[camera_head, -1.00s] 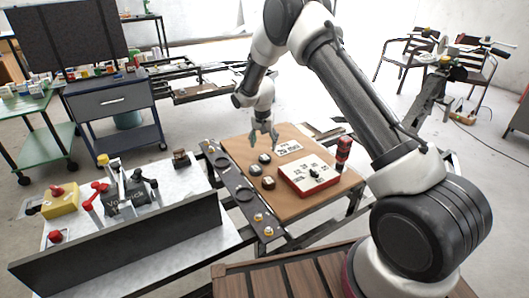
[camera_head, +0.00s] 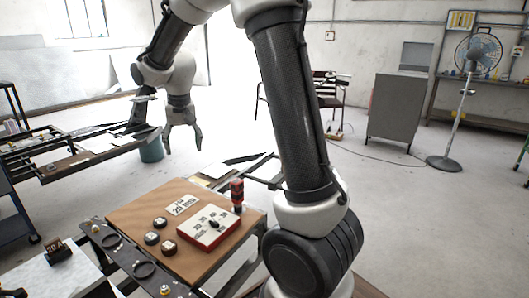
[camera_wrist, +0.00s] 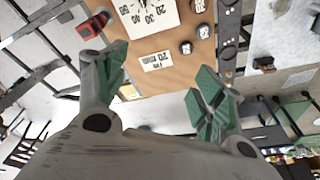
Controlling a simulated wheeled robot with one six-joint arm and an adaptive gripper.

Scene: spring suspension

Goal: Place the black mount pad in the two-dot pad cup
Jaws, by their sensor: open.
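My gripper (camera_head: 182,148) is open and empty, raised beyond the board's back edge.
A red box with a white numbered face (camera_head: 208,231) and black knob sits on the brown board (camera_head: 128,214). A white card (camera_head: 182,204) lies behind it. A red-and-black upright object (camera_head: 237,195) stands at the board's right edge. A fan (camera_head: 462,110) stands far right.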

